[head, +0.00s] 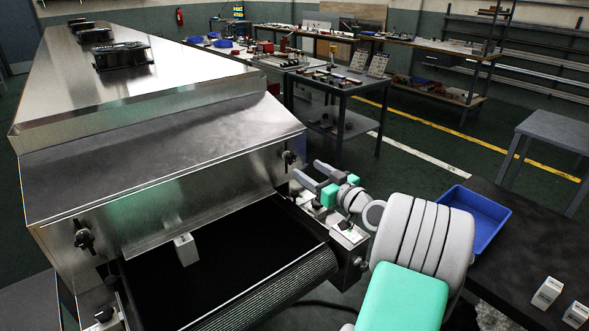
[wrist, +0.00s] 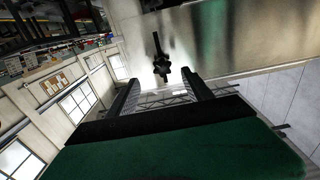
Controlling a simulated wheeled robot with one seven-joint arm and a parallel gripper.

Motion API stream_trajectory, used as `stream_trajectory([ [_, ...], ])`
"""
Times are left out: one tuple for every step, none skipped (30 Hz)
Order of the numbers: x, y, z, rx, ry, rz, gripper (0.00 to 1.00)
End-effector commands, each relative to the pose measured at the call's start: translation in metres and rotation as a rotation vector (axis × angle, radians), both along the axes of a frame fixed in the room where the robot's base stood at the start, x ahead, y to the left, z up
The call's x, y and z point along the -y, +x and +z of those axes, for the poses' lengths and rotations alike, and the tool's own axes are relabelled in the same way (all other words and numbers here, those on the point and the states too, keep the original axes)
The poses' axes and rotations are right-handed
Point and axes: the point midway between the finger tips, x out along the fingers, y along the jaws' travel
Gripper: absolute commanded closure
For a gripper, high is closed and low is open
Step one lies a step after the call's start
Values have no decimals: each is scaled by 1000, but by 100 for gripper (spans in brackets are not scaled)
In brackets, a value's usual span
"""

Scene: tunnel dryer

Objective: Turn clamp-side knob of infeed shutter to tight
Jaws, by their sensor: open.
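The infeed shutter (head: 150,230) is a metal plate hanging across the dryer mouth above the black belt. A black knob (head: 288,158) sits at its right end and a second black knob (head: 84,238) at its left end. I cannot tell from labels which one is clamp-side. My gripper (head: 307,173) is open and empty just right of the right-end knob, apart from it. In the wrist view a black knob (wrist: 161,66) with a long slim part stands on the metal wall, ahead of and between the open fingers of my gripper (wrist: 160,92).
A white box (head: 186,250) stands on the black belt (head: 220,270) below the shutter. A control box (head: 345,236) is below my wrist. A blue tray (head: 474,217) and white boxes (head: 547,292) are on the dark table at right. Workbenches stand farther back.

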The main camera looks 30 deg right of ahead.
Motion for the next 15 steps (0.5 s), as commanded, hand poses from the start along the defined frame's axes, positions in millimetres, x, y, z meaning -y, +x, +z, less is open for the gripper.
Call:
stream_trajectory([
  [-4, 8, 2, -1, 1, 6, 41],
  [-5, 14, 2, -2, 2, 8, 41],
  [-7, 22, 3, -2, 0, 8, 41],
  [-7, 28, 3, -2, 1, 8, 41],
  [-8, 34, 2, -3, 0, 8, 41],
  [-10, 42, 2, -4, 0, 9, 41],
  [-10, 48, 2, -4, 0, 8, 41],
  [-11, 53, 2, -4, 0, 8, 41],
  [-11, 59, 2, -4, 0, 8, 41],
  [-11, 62, 2, -5, 0, 6, 41],
  [-12, 65, 2, -5, 0, 6, 41],
  [-13, 68, 2, -4, 0, 7, 41],
  [-13, 69, 2, -5, 0, 7, 41],
  [-13, 70, 2, -5, 0, 6, 41],
  [-13, 71, 1, -5, 0, 5, 41],
])
